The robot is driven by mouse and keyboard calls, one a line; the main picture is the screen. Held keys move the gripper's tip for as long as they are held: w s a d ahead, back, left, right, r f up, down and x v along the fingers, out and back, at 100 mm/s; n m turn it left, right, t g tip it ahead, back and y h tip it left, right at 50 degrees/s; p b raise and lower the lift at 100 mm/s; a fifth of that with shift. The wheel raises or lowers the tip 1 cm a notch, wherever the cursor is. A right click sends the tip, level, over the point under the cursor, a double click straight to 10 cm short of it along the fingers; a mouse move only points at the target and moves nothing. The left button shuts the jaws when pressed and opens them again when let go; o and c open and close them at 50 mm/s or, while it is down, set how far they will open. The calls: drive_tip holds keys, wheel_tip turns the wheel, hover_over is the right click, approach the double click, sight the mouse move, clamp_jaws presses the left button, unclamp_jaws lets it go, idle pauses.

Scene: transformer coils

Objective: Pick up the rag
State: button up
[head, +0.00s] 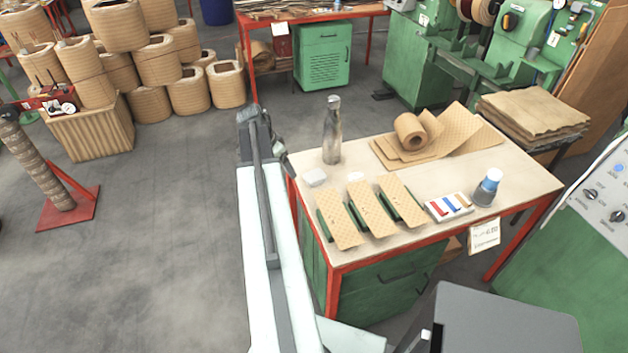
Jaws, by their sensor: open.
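A small pale, cloth-like piece (315,178) lies on the worktable (450,190) near its left edge, in front of a steel bottle (332,130). It looks like the rag, but it is too small to be certain. My column and arm parts rise left of the table and hide part of its left side. My gripper cannot be made out in the head view.
Several tan boards on green blocks (340,220) lie along the table's front. A card with coloured strips (448,207) and a blue-capped jar (487,187) stand right of them. A paper roll on tan sheets (411,131) lies behind. Open floor (160,230) is at left.

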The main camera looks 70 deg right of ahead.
sight(314, 175)
drive_tip(key=s+d+m, duration=0.1)
drive_tip(key=s, duration=0.1)
drive_tip(key=s+d, duration=0.2)
drive_tip(key=s+d+m, duration=0.1)
drive_tip(key=s, duration=0.2)
drive_tip(key=shift+d+r+m+g, duration=0.15)
drive_tip(key=shift+d+m+g, duration=0.15)
drive_tip(key=shift+d+g, duration=0.1)
drive_tip(key=b+x, duration=0.2)
drive_tip(key=shift+w+f, duration=0.1)
drive_tip(key=shift+f, duration=0.2)
drive_tip(key=b+x, duration=0.5)
drive_tip(key=shift+f+b, duration=0.25)
drive_tip(key=shift+b, duration=0.05)
drive_tip(key=shift+r, duration=0.2)
drive_tip(key=c, duration=1.4)
